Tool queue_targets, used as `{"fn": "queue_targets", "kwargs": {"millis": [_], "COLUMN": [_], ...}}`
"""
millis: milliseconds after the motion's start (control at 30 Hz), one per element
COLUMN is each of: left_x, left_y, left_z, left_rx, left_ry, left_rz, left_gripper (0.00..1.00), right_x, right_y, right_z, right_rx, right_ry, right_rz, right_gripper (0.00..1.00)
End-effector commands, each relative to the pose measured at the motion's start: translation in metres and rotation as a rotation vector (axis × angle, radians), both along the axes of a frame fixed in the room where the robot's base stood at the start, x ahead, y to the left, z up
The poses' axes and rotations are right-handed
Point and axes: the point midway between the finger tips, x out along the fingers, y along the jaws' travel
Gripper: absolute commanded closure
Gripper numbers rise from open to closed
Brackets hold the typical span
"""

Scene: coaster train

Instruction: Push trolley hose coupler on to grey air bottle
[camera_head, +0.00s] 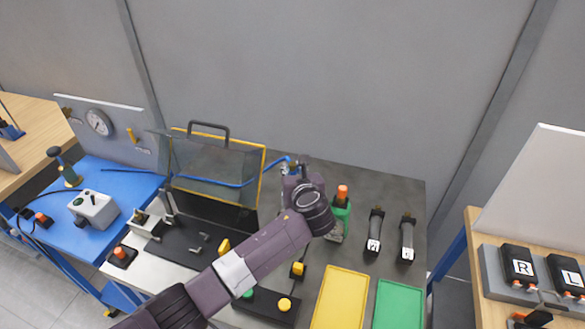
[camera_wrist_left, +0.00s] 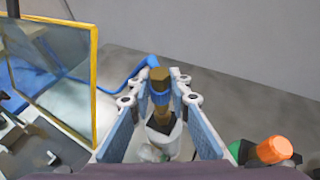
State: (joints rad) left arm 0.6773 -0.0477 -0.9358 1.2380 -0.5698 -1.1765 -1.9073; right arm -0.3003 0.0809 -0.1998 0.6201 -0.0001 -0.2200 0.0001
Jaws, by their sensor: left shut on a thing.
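My left gripper (camera_head: 291,172) reaches down over the back of the grey bench. In the left wrist view its jaws (camera_wrist_left: 163,103) are closed about the hose coupler (camera_wrist_left: 160,78), a brass piece with a blue ring. The blue hose (camera_wrist_left: 113,90) runs to it from the left; it also shows in the head view (camera_head: 217,183). Below the coupler, between the fingers, is a pale grey bottle (camera_wrist_left: 167,143) with a dark piece near its top. The coupler lines up roughly above this bottle; I cannot tell whether they touch. In the head view my wrist hides the bottle. My right gripper is out of view.
A green bottle with an orange top (camera_head: 342,200) stands close right of my gripper. A yellow-framed clear guard (camera_head: 263,172) stands to the left. Two black-and-white holders (camera_head: 374,232), a yellow tray (camera_head: 340,300) and a green tray (camera_head: 398,305) lie to the right. A blue trolley (camera_head: 120,180) is at far left.

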Motion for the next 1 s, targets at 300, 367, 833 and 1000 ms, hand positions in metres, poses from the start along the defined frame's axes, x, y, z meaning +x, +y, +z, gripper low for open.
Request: {"fn": "queue_targets", "kwargs": {"millis": [300, 367, 833, 1000], "left_x": [0.000, 0.000, 0.000, -0.001], "left_y": [0.000, 0.000, 0.000, 0.000], "left_z": [-0.006, -0.007, -0.016, -0.016], "left_rx": [0.000, 0.001, 0.001, 0.001], "left_ry": [-0.001, -0.001, 0.001, 0.003], "left_rz": [0.000, 0.000, 0.000, 0.001], "left_gripper": [1.00, 1.00, 1.00, 0.78], "right_x": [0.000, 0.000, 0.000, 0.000], "right_y": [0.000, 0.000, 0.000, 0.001], "right_z": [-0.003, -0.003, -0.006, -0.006], "right_rx": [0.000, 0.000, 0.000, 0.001], "right_ry": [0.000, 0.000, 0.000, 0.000], "right_rz": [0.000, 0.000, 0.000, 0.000], "right_gripper": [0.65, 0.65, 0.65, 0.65]}}
